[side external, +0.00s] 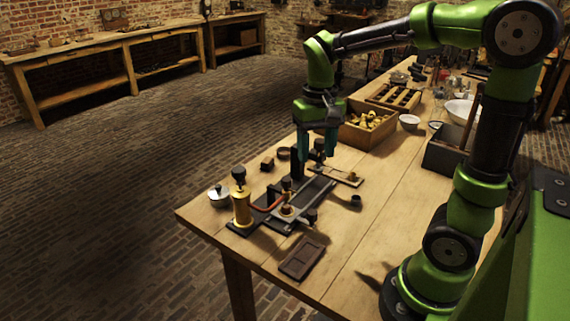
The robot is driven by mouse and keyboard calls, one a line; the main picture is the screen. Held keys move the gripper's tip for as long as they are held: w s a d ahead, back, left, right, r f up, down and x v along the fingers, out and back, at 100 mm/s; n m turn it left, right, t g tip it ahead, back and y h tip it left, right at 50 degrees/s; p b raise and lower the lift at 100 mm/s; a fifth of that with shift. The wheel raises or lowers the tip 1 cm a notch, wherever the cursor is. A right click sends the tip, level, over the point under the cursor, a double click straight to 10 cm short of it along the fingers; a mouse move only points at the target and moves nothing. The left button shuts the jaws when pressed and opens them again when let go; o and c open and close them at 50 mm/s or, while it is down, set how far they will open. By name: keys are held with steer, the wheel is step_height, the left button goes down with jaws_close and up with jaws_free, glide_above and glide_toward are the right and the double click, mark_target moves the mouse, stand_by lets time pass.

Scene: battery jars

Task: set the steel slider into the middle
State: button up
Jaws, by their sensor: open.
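My gripper (318,155), with teal fingers, is open and points down over the far end of a dark-based apparatus (268,213) on the wooden table. I cannot tell for sure which small part is the steel slider. The gripper's fingertips are close to a dark knob at the far end; whether they touch it is too small to tell.
A brass cylinder with a black knob (241,205) stands at the apparatus's left. A dark flat tray (302,258) lies in front. A wooden crate of brass pieces (352,137) stands behind. The table's right front is mostly clear.

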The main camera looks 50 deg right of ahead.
mark_target(313, 211)
step_height(313, 211, down, 17)
steer(key=shift+a+r, duration=0.1)
stand_by(0.3)
steer(key=shift+c, duration=0.3)
jaws_close()
